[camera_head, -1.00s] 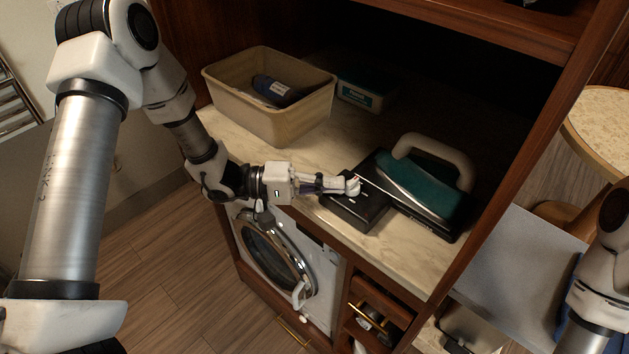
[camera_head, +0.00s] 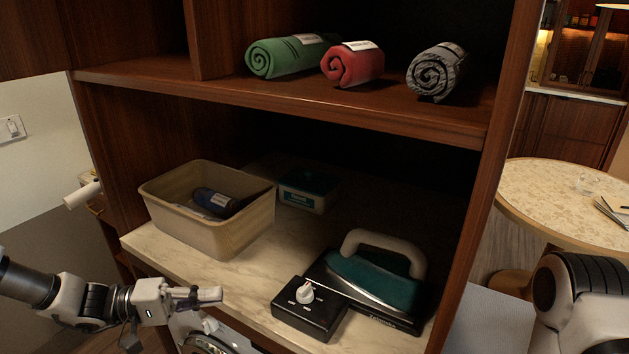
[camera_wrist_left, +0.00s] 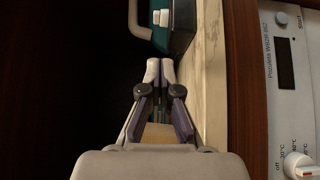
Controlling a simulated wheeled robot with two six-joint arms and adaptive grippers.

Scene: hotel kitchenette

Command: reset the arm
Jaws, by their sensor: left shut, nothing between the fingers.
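My left gripper (camera_head: 208,295) is shut and empty in the head view, in front of the counter's front edge and left of the black control box. In the left wrist view its two fingertips (camera_wrist_left: 159,70) are together with nothing between them. My right arm (camera_head: 578,300) shows at the right edge of the head view; its gripper is out of the picture.
A teal iron (camera_head: 375,280) rests on its black base beside a box with a white knob (camera_head: 305,293). A beige bin (camera_head: 185,220) and a teal-lidded box (camera_head: 308,190) stand on the counter (camera_head: 240,285). Rolled towels lie on the shelf (camera_head: 390,115) above. A round table (camera_head: 540,195) stands right.

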